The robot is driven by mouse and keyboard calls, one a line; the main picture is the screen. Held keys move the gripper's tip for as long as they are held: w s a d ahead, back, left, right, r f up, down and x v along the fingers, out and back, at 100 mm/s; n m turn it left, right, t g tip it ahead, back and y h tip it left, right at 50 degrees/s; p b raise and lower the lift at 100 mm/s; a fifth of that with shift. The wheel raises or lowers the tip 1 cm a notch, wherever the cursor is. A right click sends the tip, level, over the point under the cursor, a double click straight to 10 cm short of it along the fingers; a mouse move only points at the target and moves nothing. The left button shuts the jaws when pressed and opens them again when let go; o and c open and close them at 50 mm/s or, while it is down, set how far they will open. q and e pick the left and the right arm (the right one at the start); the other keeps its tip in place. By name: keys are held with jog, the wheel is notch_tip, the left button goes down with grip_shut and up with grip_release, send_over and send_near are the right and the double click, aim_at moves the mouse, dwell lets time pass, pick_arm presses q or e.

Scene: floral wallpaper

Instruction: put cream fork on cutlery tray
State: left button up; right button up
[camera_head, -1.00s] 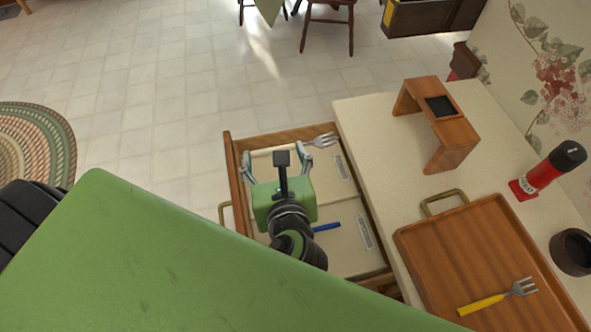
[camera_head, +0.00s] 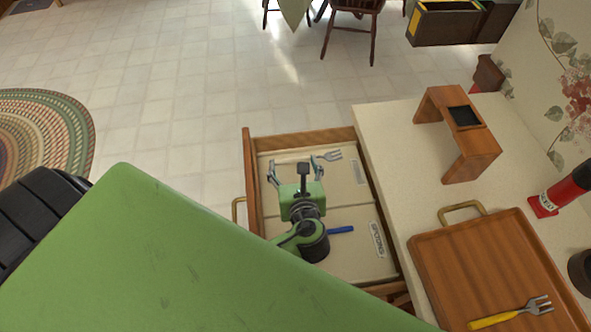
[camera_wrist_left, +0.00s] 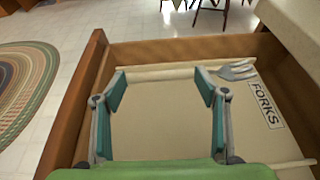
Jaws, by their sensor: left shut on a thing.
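The cream fork (camera_head: 331,155) has grey tines and a pale handle. In the left wrist view the fork (camera_wrist_left: 238,70) lies across my fingertips, tines to the right, over the far end of the compartment labelled FORKS. My left gripper (camera_head: 296,170) is over the cutlery tray (camera_head: 350,258) in the open drawer. The left gripper (camera_wrist_left: 162,85) is shut on the fork, its fingers spread along the handle. I cannot tell whether the fork touches the tray floor. My right gripper is not in view.
A blue-handled piece (camera_head: 340,230) lies in the nearer compartment. The wooden drawer front (camera_head: 250,180) borders the tray. On the counter stand a wooden tray (camera_head: 450,255) with a yellow fork (camera_head: 510,314), a wooden stand (camera_head: 470,160) and a red and black grinder (camera_head: 562,190).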

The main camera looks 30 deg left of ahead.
aim_at(295, 176)
pick_arm(q)
jog(key=shift+w+a+f, duration=0.15)
jog(key=shift+w+f, duration=0.45)
jog(key=shift+f, duration=0.15)
jog(key=f, duration=0.3)
jog(key=shift+w+a+f, duration=0.1)
jog(key=shift+w+f, duration=0.2)
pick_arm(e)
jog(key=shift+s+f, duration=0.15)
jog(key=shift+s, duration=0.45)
pick_arm(q)
jog(key=shift+f, duration=0.15)
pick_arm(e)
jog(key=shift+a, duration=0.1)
pick_arm(q)
jog(key=o, duration=1.1)
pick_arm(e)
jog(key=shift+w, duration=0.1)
